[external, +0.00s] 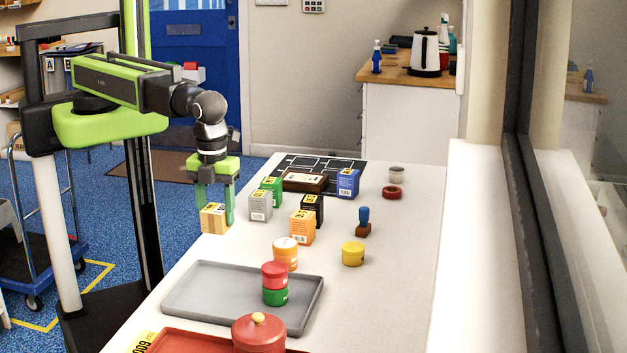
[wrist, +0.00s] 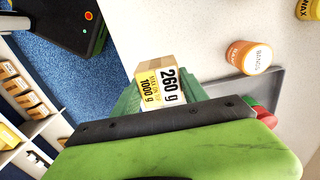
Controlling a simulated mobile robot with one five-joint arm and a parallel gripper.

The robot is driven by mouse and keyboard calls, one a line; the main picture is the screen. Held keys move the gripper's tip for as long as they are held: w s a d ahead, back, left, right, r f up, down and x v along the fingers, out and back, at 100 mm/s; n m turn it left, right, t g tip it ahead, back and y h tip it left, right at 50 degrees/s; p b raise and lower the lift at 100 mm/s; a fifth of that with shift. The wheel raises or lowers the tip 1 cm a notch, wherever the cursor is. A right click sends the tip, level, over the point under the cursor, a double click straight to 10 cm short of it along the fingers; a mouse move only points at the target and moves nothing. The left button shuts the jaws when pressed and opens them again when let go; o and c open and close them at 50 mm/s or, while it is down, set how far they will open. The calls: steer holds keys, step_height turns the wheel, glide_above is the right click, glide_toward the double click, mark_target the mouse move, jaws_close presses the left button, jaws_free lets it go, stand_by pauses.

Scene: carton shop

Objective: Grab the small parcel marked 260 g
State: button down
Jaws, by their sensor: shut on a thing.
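The small tan parcel (external: 213,219) is at the left edge of the white table, between the green fingers of my gripper (external: 215,207). In the wrist view the parcel (wrist: 163,84) carries a label reading 260 g, with "max on top 1000 g" beside it. My gripper (wrist: 166,96) is shut on it, one finger on either side. I cannot tell whether the parcel touches the table or hangs just above it.
Several other small boxes, among them a grey one (external: 260,205) and an orange one (external: 302,227), stand to the right. A grey tray (external: 185,297), an orange tin (external: 285,254) and a yellow tin (external: 353,254) are nearer.

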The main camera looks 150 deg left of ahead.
steer(key=s+d+r+p, duration=0.2)
steer(key=d+r+p, duration=0.1)
steer(key=d, duration=0.4)
steer(key=shift+d+r, duration=0.15)
steer(key=shift+r, duration=0.6)
